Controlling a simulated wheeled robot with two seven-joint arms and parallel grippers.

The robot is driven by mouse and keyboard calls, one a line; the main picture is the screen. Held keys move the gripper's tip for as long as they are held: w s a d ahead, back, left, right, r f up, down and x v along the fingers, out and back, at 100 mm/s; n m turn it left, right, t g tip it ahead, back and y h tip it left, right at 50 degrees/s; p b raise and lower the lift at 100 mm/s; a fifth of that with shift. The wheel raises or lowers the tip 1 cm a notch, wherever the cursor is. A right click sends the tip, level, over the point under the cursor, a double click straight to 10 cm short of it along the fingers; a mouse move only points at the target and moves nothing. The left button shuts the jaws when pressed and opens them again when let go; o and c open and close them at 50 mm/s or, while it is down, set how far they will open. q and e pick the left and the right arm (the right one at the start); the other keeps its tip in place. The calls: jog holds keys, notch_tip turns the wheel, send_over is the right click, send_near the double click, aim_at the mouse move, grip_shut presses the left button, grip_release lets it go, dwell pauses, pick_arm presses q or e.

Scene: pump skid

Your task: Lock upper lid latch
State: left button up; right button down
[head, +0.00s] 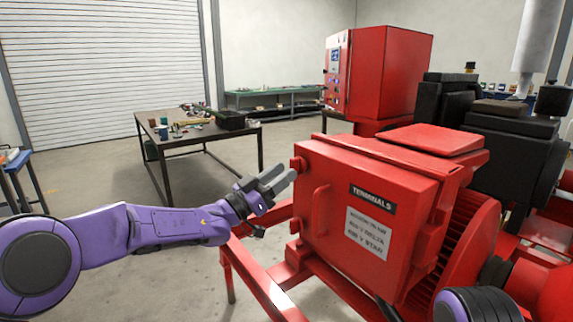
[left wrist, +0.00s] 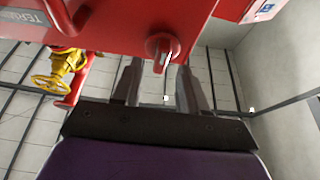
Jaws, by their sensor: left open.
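The red terminal box (head: 360,205) with the black "TERMINALS" label stands on the skid, its lid facing me. The upper lid latch (head: 299,164) is a round red knob at the lid's upper left edge; in the left wrist view the knob (left wrist: 161,46) shows a pale raised grip. The lower latch (head: 295,226) sits below it on the same edge. My left gripper (head: 283,177) is open, just left of and slightly below the upper latch. In the left wrist view its fingertips (left wrist: 159,72) lie either side of the knob's line; contact cannot be told. My right gripper is out of view.
A red bar handle (head: 320,208) stands out from the lid near the latches. Red skid rails (head: 262,278) run below my left gripper. A work table (head: 195,135) with small items stands behind it. Open floor lies between table and skid.

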pick_arm(q)
jog(key=shift+x, duration=1)
grip_shut()
jog(key=shift+f, duration=0.1)
